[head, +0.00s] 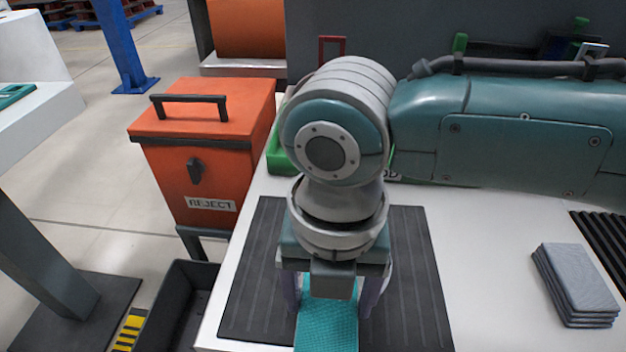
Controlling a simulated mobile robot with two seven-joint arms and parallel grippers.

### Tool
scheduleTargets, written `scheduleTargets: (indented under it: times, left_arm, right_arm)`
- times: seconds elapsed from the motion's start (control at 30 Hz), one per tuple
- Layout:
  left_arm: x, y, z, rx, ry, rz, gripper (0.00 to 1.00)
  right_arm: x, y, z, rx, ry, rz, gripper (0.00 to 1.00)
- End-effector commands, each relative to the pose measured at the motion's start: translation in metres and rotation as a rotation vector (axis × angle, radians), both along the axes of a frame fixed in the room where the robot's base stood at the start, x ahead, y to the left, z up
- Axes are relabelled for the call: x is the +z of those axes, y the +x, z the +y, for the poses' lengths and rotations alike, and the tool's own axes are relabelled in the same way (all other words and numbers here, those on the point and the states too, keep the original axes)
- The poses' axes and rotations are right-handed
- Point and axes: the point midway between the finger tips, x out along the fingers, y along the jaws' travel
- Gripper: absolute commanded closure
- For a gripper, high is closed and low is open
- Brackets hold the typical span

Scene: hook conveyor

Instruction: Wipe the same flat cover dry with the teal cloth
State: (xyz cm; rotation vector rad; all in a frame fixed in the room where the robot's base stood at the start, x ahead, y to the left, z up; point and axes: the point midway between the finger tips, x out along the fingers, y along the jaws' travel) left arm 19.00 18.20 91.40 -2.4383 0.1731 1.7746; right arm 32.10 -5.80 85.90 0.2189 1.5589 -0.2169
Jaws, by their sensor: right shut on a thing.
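The teal cloth (327,325) hangs or lies below my right gripper (330,308), between its two fingers, over a black ribbed mat (257,275). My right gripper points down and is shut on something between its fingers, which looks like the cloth. The lower ends of the fingers are near the bottom of the head view. A flat cover cannot be made out; my right wrist and the cloth hide the middle of the mat. My left gripper is not in view.
A stack of grey flat pieces (575,285) lies on the white table (490,270) at the right. A green tray (274,155) is partly hidden behind my wrist. An orange reject bin (190,165) and a black open crate (178,310) stand left of the table.

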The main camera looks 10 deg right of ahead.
Motion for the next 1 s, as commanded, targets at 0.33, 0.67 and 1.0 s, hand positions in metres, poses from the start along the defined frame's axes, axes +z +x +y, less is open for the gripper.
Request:
scheduleTargets:
  times: [0.33,0.67,1.0]
  left_arm:
    - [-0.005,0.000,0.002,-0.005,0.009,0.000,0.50]
    - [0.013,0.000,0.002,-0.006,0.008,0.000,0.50]
    - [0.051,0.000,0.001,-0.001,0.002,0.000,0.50]
  right_arm:
    - [0.002,0.004,0.011,-0.001,-0.001,-0.001,0.64]
    - [0.019,0.004,0.011,-0.001,-0.002,-0.002,0.64]
    - [0.056,0.004,0.011,-0.001,-0.001,-0.002,0.64]
